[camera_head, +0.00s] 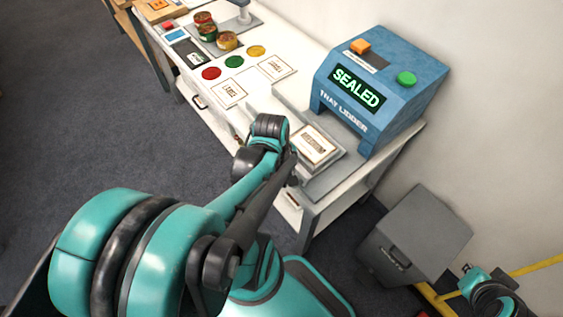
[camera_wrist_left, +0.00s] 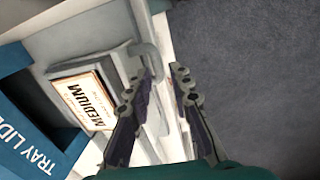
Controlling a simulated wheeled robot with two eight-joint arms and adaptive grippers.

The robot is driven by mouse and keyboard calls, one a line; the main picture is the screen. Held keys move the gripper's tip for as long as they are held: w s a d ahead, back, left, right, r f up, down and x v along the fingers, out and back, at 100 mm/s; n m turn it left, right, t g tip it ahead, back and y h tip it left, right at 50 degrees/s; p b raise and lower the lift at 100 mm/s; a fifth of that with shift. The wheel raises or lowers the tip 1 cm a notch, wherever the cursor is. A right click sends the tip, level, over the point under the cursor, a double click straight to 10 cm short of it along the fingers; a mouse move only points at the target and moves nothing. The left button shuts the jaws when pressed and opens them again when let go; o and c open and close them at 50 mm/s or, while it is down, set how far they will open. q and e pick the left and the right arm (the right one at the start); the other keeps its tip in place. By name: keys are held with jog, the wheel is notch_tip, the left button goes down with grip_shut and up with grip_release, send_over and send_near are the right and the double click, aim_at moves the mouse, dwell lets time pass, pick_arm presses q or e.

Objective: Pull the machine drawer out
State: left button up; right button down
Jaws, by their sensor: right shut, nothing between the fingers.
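The blue tray lidder (camera_head: 375,90) stands at the table's right end with its screen reading SEALED. A low grey drawer part (camera_head: 325,182) sticks out of its front, with a pale lidded tray (camera_head: 315,145) on it. In the left wrist view the tray's card (camera_wrist_left: 88,102) reads MEDIUM, and a pale curved handle (camera_wrist_left: 148,57) stands beside it. My left gripper (camera_wrist_left: 164,72) has its fingertips apart close to the handle; in the head view my arm hides it. My right gripper (camera_head: 468,268) is low at the right, away from the machine, shut and empty.
A grey bin (camera_head: 415,235) stands on the floor right of the table. Red, green and yellow discs (camera_head: 234,62) and two label cards lie on the white table. Several cans (camera_head: 207,32) stand farther back. The carpet (camera_head: 110,120) at the left is clear.

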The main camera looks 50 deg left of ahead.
pick_arm(q)
notch_tip(320, 180, up, 9)
jog(key=s, duration=0.1)
jog(key=shift+s, duration=0.2)
jog(key=shift+a+f, duration=0.1)
jog(key=shift+f, duration=0.05)
dwell(0.5)
jog(key=w+d+r+m+t, duration=0.1)
jog(key=w+d+m+t, duration=0.1)
jog(key=w+d+m, duration=0.2)
jog(key=w+d+r+m+t, duration=0.2)
jog(key=w+d+m, duration=0.3)
jog(key=d+m, duration=0.4)
jog(key=m+t, duration=0.1)
jog(key=m, duration=0.2)
jog(key=shift+w+m, duration=0.3)
